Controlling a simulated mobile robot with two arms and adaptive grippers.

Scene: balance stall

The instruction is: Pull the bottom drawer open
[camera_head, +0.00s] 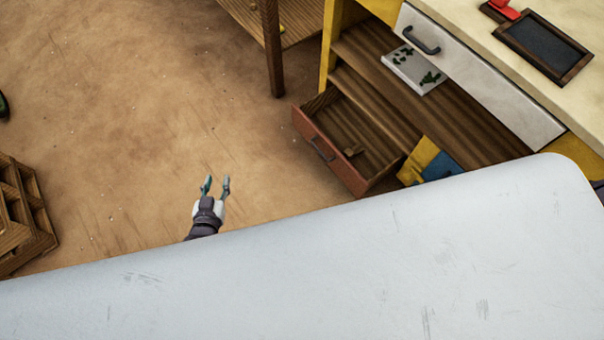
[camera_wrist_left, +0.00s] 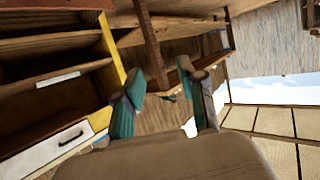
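The bottom drawer (camera_head: 350,175) has a red-orange front with a dark bar handle (camera_head: 319,149). In the head view it stands pulled out from the cabinet, with its wooden inside showing. My left gripper (camera_head: 216,182) is open and empty, to the left of and apart from the drawer front. Its spread teal and grey fingers also show in the left wrist view (camera_wrist_left: 161,75), with nothing between them. My right gripper is not in view.
Above the drawer are open shelves with a white patterned box (camera_head: 412,68), and a white upper drawer (camera_head: 490,85) that is shut. Yellow and blue things (camera_head: 432,162) sit beside the open drawer. A wooden crate (camera_head: 22,215) stands at left. Bare floor surrounds my left gripper.

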